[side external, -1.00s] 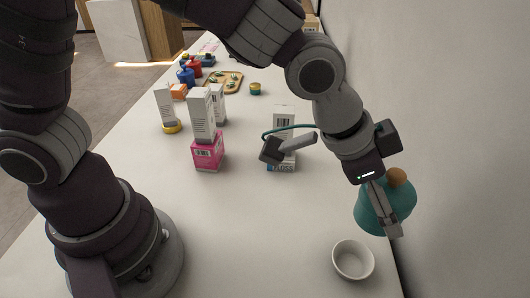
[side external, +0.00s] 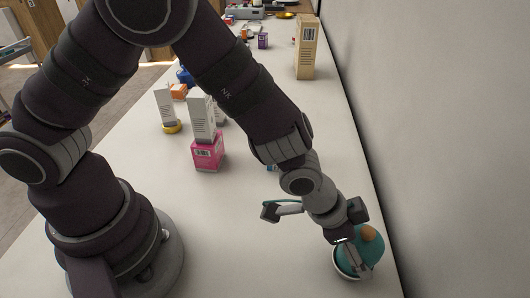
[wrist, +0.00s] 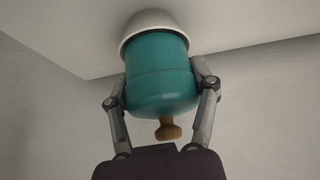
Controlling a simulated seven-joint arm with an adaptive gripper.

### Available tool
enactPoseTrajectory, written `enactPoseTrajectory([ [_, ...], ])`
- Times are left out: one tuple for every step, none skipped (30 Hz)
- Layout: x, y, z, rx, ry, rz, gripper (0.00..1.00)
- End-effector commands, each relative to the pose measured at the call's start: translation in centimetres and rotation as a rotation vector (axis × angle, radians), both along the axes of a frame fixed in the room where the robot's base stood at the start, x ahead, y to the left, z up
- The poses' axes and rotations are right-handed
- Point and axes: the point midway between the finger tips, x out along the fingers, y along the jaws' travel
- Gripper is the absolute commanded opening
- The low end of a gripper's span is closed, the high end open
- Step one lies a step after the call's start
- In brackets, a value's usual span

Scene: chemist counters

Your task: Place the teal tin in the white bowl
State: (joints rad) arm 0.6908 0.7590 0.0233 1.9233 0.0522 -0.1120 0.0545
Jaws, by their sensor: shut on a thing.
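The teal tin (side external: 374,252) has a rounded top with a brown knob and sits at the front right of the counter in the side view. My gripper (side external: 355,257) is shut on it. In the wrist view the teal tin (wrist: 160,72) is held between both fingers (wrist: 160,95), with its knob end toward my wrist. The white bowl (side external: 338,263) is under the tin, mostly hidden by it and my gripper. In the wrist view the bowl (wrist: 146,20) surrounds the tin's far end. Whether the tin touches the bowl's bottom is hidden.
A pink box (side external: 208,155) with a white box (side external: 201,117) on it stands mid-counter. A tall tan box (side external: 306,47) stands farther back. The wall (side external: 440,150) runs close along the right edge. The front middle of the counter is clear.

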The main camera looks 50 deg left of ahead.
Motion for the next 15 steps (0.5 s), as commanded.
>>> enactPoseTrajectory([
  [0.00,0.01,-0.16,0.000,0.000,0.000,0.21],
  [0.01,0.00,-0.25,0.000,0.000,0.000,0.21],
  [0.01,0.00,-0.36,0.000,0.000,0.000,0.21],
  [0.00,0.00,-0.41,0.000,0.000,0.000,0.60],
  [0.01,-0.01,-0.39,0.000,0.000,0.000,0.64],
  [0.02,0.00,-0.37,0.000,0.000,0.000,0.69],
  [0.02,0.00,-0.37,0.000,0.000,0.000,0.73],
  [0.01,0.00,-0.36,0.000,0.000,0.000,0.77],
  [0.01,0.00,-0.36,0.000,0.000,0.000,0.83],
  [0.01,0.00,-0.36,0.000,0.000,0.000,0.85],
  [0.01,0.00,-0.36,0.000,0.000,0.000,0.85],
  [0.01,0.00,-0.36,0.000,0.000,0.000,0.85],
  [0.01,0.00,-0.36,0.000,0.000,0.000,0.85],
  [0.01,0.00,-0.36,0.000,0.000,0.000,0.85],
  [0.01,0.00,-0.36,0.000,0.000,0.000,0.85],
])
